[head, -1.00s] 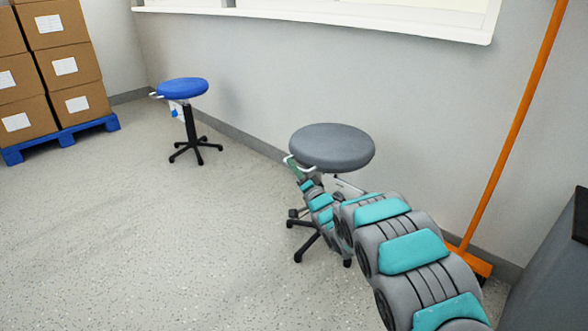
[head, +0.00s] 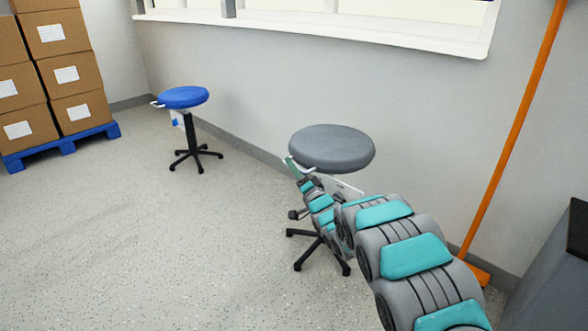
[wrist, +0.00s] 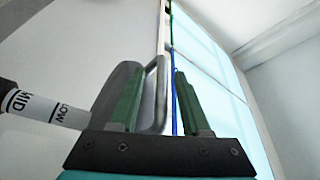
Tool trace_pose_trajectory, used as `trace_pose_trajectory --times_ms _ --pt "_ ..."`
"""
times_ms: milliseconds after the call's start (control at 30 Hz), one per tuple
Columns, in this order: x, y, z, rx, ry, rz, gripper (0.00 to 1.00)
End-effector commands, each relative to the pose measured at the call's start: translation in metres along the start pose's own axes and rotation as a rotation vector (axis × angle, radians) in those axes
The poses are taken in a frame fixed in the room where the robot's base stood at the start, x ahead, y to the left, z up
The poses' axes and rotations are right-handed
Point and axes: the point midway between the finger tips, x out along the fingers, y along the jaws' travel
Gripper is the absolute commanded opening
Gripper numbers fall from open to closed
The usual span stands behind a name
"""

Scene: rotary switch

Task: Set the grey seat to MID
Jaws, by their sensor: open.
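The grey seat (head: 332,147) tops a stool with a dark wheeled foot (head: 302,264) near the wall. My gripper (head: 293,168) is at the left underside of the seat, partly hidden by my arm. In the wrist view, my gripper (wrist: 160,102) has its green fingers apart. A bent metal lever (wrist: 158,85) stands between them, closer to the left finger; contact is not clear. The dark seat edge (wrist: 113,88) shows behind that finger. A white label band (wrist: 45,108) reads MID and LOW beside a dark end.
A blue stool (head: 183,97) stands at the back left. Boxes (head: 68,75) are stacked on a blue pallet (head: 100,132). An orange broom (head: 510,145) leans on the wall at the right, by a grey cabinet (head: 560,275). Open floor (head: 130,250) lies to the left.

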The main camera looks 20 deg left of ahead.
Motion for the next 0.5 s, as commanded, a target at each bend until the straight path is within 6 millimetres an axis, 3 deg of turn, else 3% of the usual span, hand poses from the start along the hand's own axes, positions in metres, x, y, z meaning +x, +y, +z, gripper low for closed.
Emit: trace_pose_trajectory --times_ms 267,500 --pt "-0.008 -0.001 0.0 0.0 0.0 -0.001 0.47" --pt "-0.035 0.001 0.0 0.001 -0.001 0.002 0.47"
